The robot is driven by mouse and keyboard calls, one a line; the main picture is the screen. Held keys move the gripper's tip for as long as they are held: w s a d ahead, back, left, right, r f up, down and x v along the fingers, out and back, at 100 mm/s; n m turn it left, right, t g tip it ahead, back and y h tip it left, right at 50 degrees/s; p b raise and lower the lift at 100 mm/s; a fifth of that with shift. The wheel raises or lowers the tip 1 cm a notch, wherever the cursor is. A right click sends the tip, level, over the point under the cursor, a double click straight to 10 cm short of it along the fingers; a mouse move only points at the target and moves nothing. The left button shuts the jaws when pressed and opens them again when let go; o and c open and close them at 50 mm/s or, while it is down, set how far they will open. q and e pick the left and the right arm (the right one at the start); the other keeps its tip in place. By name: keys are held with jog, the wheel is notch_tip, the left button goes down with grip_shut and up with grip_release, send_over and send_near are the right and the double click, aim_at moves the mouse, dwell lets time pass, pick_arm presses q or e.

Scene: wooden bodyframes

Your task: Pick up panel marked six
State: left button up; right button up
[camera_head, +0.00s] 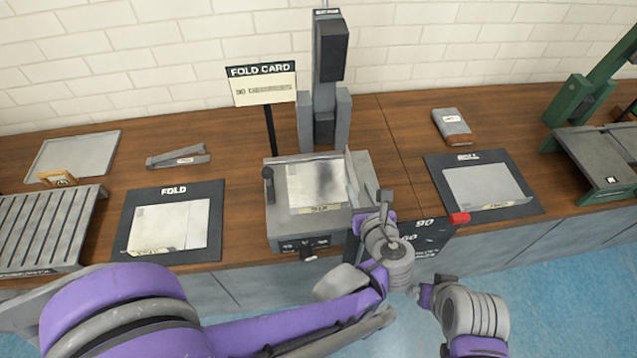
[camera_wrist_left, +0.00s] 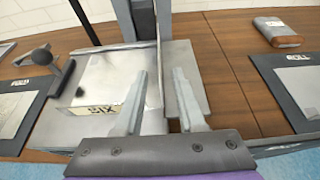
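The grey panel (camera_head: 316,184) lies on the bed of the fold machine (camera_head: 288,220), with a pale label at its front edge. In the left wrist view the panel (camera_wrist_left: 112,78) shows the label SIX. My left gripper (camera_head: 380,203) is at the right side of the machine bed. In the left wrist view its two fingers (camera_wrist_left: 160,82) are apart, with a thin upright strip between them; I cannot tell whether the strip belongs to the panel or the machine. My right gripper (camera_head: 434,290) is low in front of the counter, and its fingers are unclear.
A FOLD mat (camera_head: 127,226) with a sheet is at left; another dark mat (camera_head: 440,170) with a sheet is at right. The FOLD CARD sign (camera_head: 262,83) stands behind the machine. A dark board (camera_head: 430,238) marked 90 hangs at the counter's front.

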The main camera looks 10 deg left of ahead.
aim_at(353, 175)
pick_arm(q)
jog(key=x, duration=0.7)
jog(key=shift+w+a+p, duration=0.1)
jog(key=shift+w+p, duration=0.2)
jog(key=shift+p, duration=0.05)
jog(key=shift+s, duration=0.1)
grip_shut()
dwell(0.9)
